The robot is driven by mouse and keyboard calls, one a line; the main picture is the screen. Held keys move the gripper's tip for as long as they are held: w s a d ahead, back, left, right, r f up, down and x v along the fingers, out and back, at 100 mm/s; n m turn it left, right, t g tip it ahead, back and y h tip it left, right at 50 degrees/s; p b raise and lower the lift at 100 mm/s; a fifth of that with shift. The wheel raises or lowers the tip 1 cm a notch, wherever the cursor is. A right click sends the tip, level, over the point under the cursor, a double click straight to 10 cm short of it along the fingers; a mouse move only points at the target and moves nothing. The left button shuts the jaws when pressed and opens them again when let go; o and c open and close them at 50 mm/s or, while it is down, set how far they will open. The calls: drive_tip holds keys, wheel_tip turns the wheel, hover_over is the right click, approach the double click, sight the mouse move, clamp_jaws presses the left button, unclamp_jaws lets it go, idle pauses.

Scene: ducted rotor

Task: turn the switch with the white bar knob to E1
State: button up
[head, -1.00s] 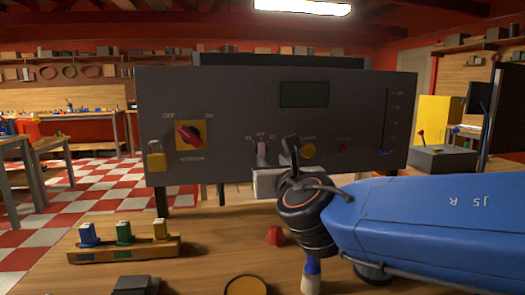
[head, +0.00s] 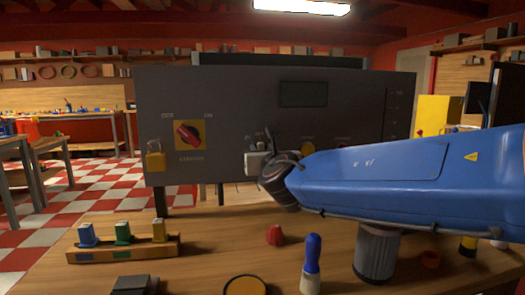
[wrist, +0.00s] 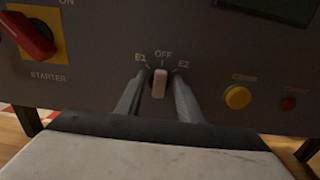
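The white bar knob (wrist: 160,84) stands upright on the grey panel (wrist: 90,70), in line with the OFF mark. E1 is printed to its upper left and E2 to its upper right. My gripper (wrist: 159,88) is open, with one finger on each side of the knob and a visible gap on both sides. How deep the fingertips reach along the knob is hard to tell. In the head view my gripper (head: 262,142) is at the middle of the panel and hides most of the switch.
A red STARTER switch (head: 188,134) on a yellow plate and a yellow padlock (head: 155,158) are to the left. A yellow button (wrist: 237,97) and a red button (wrist: 288,103) are to the right. A blue-handled tool (head: 312,260) and a red piece (head: 275,236) are on the table below.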

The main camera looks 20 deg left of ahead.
clamp_jaws()
drive_tip(key=shift+n, duration=0.3)
drive_tip(key=shift+s+a+f+n, duration=0.1)
drive_tip(key=shift+a+n, duration=0.05)
drive_tip(key=shift+n, duration=1.95)
drive_tip(key=shift+s+a+f+n, duration=0.1)
drive_tip(key=shift+n, duration=2)
unclamp_jaws()
